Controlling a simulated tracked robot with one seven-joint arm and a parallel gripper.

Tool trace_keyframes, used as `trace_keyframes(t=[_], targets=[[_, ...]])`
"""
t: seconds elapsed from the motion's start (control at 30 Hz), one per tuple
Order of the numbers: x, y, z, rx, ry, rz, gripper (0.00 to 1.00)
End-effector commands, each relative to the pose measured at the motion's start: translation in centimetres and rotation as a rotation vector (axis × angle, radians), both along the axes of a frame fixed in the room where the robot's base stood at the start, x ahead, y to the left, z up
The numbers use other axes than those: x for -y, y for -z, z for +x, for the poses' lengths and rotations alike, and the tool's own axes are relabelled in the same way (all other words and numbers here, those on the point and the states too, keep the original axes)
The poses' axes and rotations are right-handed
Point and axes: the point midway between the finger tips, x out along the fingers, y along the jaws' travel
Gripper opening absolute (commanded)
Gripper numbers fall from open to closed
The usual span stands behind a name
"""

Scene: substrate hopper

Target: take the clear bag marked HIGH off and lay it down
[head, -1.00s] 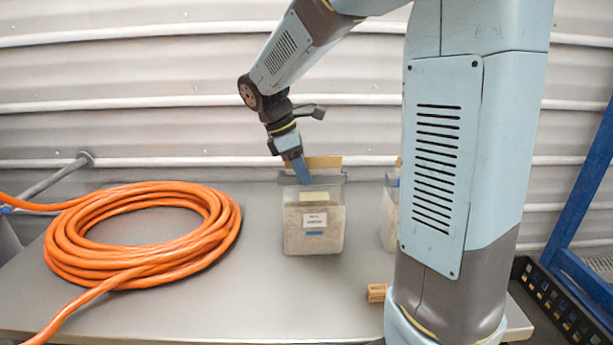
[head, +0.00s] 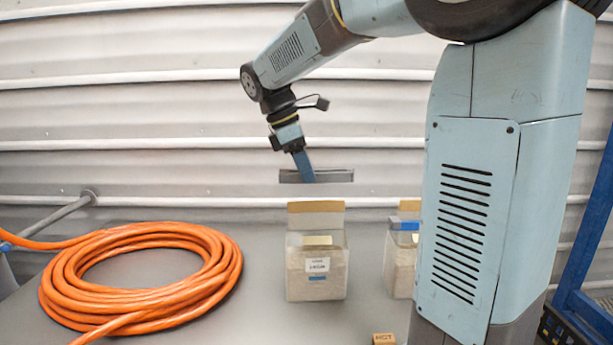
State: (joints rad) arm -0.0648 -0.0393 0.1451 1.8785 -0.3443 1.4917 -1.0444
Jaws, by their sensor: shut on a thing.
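A clear bag (head: 300,285) filled with pale tan material stands upright on the table in the head view. It has a white label, too small to read for certain, and a tan strip along its top. A second similar clear bag (head: 400,275) stands to its right, partly hidden behind my arm; its marking cannot be read. My gripper (head: 304,165) is above the first bag, its blue fingers shut on a flat dark grey bar (head: 336,176). The bar hangs level above the bag, with a gap between them.
A coil of orange hose (head: 140,270) fills the left of the grey table (head: 270,320). A small tan block (head: 384,339), with lettering, lies near the front. A blue frame (head: 590,230) stands at the right. Ribbed wall panels are behind.

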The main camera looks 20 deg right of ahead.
Motion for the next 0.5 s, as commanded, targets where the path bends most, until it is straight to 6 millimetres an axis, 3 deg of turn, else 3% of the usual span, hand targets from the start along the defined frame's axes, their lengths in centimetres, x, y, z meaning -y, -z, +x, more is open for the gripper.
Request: trace_keyframes(t=[0.5], targets=[[0.0,-2.5,0.0,0.003,0.001,0.0,0.05]])
